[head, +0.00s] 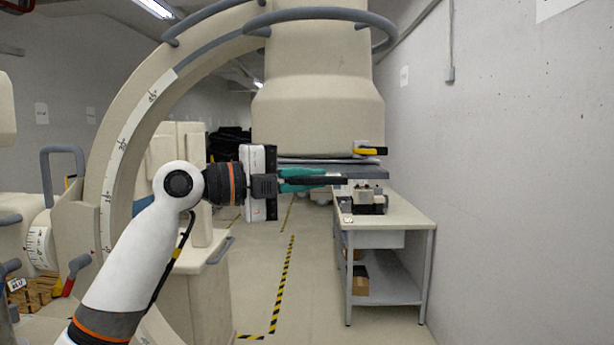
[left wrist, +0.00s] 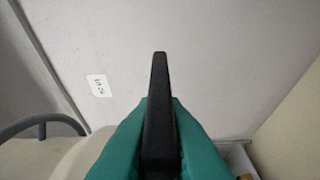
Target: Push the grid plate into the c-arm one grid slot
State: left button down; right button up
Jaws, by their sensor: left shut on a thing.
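My left gripper (head: 312,181) has teal fingers and comes in from the left, pointing right, just in front of and below the c-arm's large beige head (head: 318,105). Its fingers are shut on a thin black piece seen edge-on, which looks like the grid plate (head: 333,181). In the left wrist view the grid plate (left wrist: 159,110) stands out as a narrow dark bar between the teal fingers (left wrist: 159,150). A dark grey slab (head: 362,172) lies under the c-arm head. The slot opening cannot be made out. My right gripper is not in view.
A light table (head: 400,214) with a shelf stands under the head at the right, with a small dark device (head: 371,199) on it. A yellow and black latch (head: 372,151) sits at the head's lower edge. The curved c-arm (head: 125,135) rises at left.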

pick_arm(q)
jog(key=shift+w+r+p, duration=0.15)
jog(key=shift+w+p, duration=3.1)
jog(key=shift+w, duration=0.85)
jog(key=shift+w+p, duration=0.8)
jog(key=shift+w, duration=0.55)
jog(key=c, duration=1.4)
grip_release()
jog(key=shift+c, duration=0.2)
jog(key=shift+o, duration=0.2)
jog(key=shift+s+a+f, duration=0.1)
jog(key=shift+f, duration=0.15)
jog(key=b+v, duration=0.7)
jog(key=v, duration=0.3)
jog(key=shift+a, duration=0.25)
jog(key=shift+s+a+r+b, duration=0.2)
jog(key=shift+s+a+b, duration=0.2)
jog(key=shift+a, duration=0.2)
